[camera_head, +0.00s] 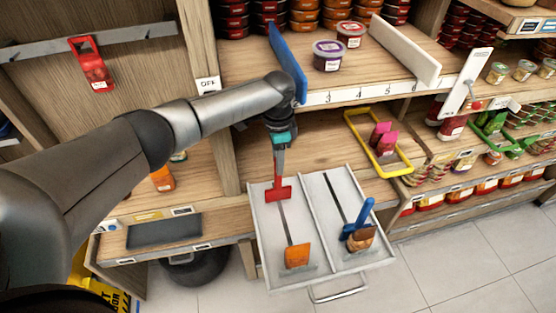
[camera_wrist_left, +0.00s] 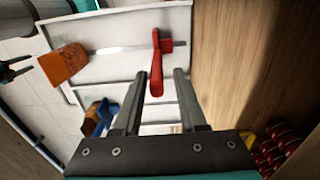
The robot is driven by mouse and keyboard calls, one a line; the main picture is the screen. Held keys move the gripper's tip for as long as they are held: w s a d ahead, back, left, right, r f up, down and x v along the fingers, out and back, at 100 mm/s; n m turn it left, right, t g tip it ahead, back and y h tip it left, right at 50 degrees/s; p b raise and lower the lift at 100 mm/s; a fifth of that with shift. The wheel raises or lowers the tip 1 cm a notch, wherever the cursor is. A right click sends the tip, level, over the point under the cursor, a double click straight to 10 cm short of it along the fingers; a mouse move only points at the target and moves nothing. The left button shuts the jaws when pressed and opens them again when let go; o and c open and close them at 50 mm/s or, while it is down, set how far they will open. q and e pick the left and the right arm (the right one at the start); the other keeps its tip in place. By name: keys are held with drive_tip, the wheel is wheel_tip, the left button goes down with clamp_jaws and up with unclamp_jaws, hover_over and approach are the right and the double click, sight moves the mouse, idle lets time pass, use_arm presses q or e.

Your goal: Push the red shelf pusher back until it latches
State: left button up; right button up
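The red shelf pusher (camera_head: 278,191) stands near the back of the left lane of a white two-lane tray (camera_head: 262,235). Its upright red plate shows in the left wrist view (camera_wrist_left: 156,68). My left gripper (camera_head: 279,160) reaches down just above and behind the pusher in the head view. In the left wrist view its two fingers (camera_wrist_left: 162,74) are apart, with the red plate in the gap between their tips. I cannot tell whether they touch it. A dark two-pronged shape at the left wrist view's left edge may be my right gripper; the head view does not show it.
An orange block (camera_head: 297,256) sits at the front of the same lane. A blue pusher (camera_head: 360,222) with a brown item stands in the right lane. A wooden post is left of the tray. A yellow frame (camera_head: 402,168) with pink items stands to the right.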

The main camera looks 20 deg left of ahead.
use_arm(q)
drive_tip(key=shift+o, duration=0.4)
drive_tip(key=shift+s, duration=0.1)
wheel_tip(320, 180, up, 15)
drive_tip(key=shift+s, duration=0.1)
idle(0.6)
